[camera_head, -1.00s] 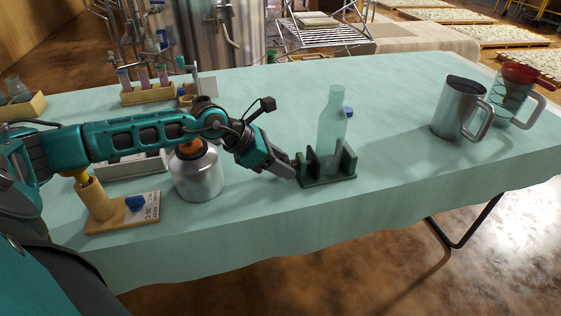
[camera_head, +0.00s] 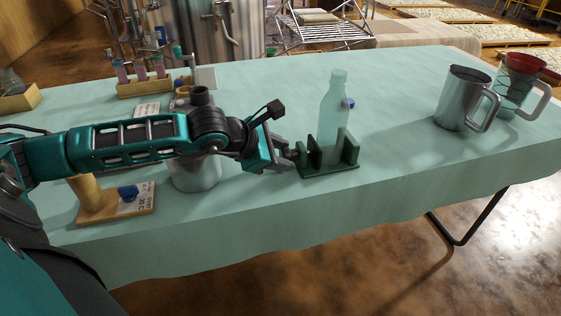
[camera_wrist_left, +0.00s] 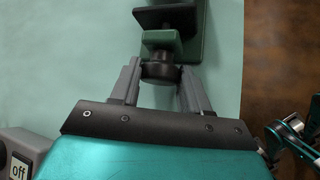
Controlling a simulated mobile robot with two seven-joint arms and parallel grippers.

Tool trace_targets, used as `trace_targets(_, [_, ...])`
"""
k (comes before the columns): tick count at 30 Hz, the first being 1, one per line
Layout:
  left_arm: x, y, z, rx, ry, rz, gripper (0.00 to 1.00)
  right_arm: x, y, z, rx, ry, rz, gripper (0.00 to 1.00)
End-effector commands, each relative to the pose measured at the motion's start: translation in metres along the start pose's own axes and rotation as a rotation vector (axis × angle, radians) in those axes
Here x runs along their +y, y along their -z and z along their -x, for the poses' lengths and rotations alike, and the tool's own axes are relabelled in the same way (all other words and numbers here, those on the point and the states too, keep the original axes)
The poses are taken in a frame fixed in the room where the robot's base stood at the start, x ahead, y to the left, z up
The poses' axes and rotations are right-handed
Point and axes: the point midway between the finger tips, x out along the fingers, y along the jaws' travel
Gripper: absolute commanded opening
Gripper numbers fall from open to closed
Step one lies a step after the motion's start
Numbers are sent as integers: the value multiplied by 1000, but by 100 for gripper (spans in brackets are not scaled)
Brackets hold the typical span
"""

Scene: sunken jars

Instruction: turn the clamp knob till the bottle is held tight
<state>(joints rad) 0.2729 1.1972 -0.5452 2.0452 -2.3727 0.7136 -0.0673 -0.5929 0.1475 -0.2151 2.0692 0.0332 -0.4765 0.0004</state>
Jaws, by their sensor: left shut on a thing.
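The clear, pale green bottle (camera_head: 333,115) stands upright in the dark green clamp (camera_head: 330,172), between its upright plates. The clamp also shows at the top of the left wrist view (camera_wrist_left: 195,45). The dark round knob (camera_wrist_left: 160,72) is at the clamp's near end in that view. My left gripper (camera_head: 292,158) reaches the clamp from the left in the head view. In the left wrist view its fingers (camera_wrist_left: 160,85) stand either side of the knob and are shut on it. The bottle is out of the wrist view. My right gripper is not clearly seen.
A steel mug (camera_head: 458,98) and a glass jug with red on top (camera_head: 517,85) stand right. A silver pot (camera_head: 195,175) and wooden stand (camera_head: 100,198) are left, partly behind my arm. A tube rack (camera_head: 145,86) is behind. The cloth right of the clamp is clear.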

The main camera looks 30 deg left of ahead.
Motion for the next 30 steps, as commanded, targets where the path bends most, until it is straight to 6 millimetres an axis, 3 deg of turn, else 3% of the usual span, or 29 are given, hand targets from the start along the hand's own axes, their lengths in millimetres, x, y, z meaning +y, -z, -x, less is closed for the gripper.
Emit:
trace_targets(1, [-5,5,-6,-4,-22,-25,15,1,-15,-10,0,0,0,71])
trace_targets(3, [-6,5,-6,-4,-53,-57,15,0,-24,-16,-5,3,0,71])
trace_targets(13, [-6,3,-4,-2,-154,-157,15,-10,-28,-30,0,33,-6,71])
trace_targets(30, [-5,1,-1,1,-184,-188,15,-14,-29,-32,-3,44,-7,71])
